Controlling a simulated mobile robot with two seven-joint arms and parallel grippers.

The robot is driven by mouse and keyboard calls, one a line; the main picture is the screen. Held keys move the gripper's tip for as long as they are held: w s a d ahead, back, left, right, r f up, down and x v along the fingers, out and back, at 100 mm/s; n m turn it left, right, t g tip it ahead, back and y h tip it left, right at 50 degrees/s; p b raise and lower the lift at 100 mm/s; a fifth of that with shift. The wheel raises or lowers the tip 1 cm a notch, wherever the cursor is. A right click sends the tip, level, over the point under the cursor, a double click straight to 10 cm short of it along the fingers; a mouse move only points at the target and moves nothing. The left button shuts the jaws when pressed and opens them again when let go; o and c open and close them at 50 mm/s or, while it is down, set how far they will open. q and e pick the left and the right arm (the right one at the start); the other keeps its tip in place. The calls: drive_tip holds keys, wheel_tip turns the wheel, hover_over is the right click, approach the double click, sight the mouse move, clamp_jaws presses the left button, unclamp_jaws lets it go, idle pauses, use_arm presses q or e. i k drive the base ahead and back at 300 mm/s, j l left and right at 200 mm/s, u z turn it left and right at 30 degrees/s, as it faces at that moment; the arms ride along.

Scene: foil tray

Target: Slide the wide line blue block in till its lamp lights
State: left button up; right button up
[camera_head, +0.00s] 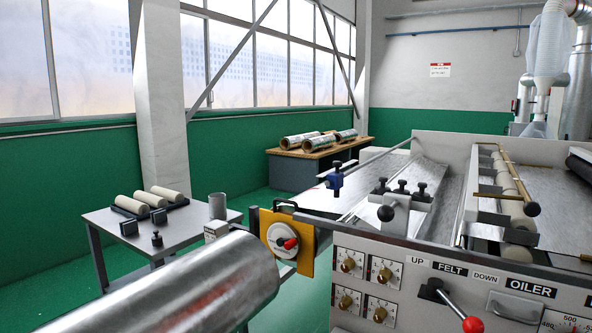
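A small blue block (334,181) with a dark knob on top sits at the far left edge of the machine's flat metal feed bed (357,190). It looks upright. At this size I cannot read any marking on it, and I cannot tell how far in it sits. I cannot make out a lamp belonging to it. Several black knobbed blocks (401,187) stand in a row on a metal bar to its right, apart from it. Neither of my grippers shows in the head view.
A large shiny metal cylinder (190,285) fills the lower left foreground. A yellow plate with a red-knobbed dial (284,243) stands at the machine's corner. A grey side table (186,222) holds rollers, small blocks and a cup. A black ball-ended lever (386,213) projects near the bed.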

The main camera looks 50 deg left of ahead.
sight(337, 176)
drive_tip(key=u, duration=1.35)
